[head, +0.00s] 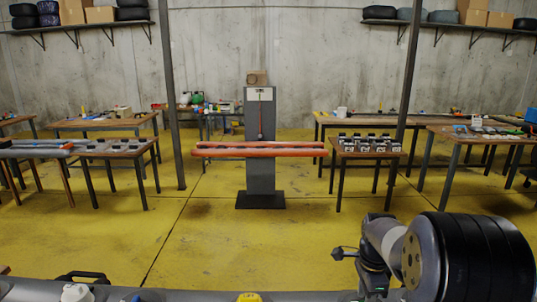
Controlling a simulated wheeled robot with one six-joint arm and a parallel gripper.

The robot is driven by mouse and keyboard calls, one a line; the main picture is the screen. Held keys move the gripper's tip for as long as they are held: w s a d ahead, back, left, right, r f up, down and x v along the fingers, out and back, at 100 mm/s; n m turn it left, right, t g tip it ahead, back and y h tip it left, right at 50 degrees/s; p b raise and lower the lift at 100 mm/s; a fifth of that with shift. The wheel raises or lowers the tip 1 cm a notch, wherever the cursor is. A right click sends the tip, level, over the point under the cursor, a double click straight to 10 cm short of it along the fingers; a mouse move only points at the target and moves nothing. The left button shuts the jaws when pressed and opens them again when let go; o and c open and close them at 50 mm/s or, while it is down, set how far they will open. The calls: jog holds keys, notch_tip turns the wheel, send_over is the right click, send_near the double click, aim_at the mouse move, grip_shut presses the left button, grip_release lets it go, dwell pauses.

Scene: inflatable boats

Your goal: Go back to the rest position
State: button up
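My arm shows at the lower right, folded close to the camera, with pale grey links and a large dark round part. A small dark piece sticks out to the left of the arm; I cannot tell whether it belongs to my gripper. No fingertips can be made out, so I cannot see whether my gripper is open or holds anything.
A grey pillar (261,165) stands ahead, behind a long orange tube (259,150). A table with several small devices (367,145) is to its right. More tables (107,150) stand left and right. The yellow floor (215,240) between is clear. Dark posts (173,110) rise there.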

jog(key=shift+f, duration=0.75)
jog(key=n, duration=0.2)
jog(key=shift+s+r+n, duration=0.1)
jog(key=shift+n, duration=0.2)
jog(key=shift+s+n, duration=0.1)
jog(key=shift+n, duration=1.9)
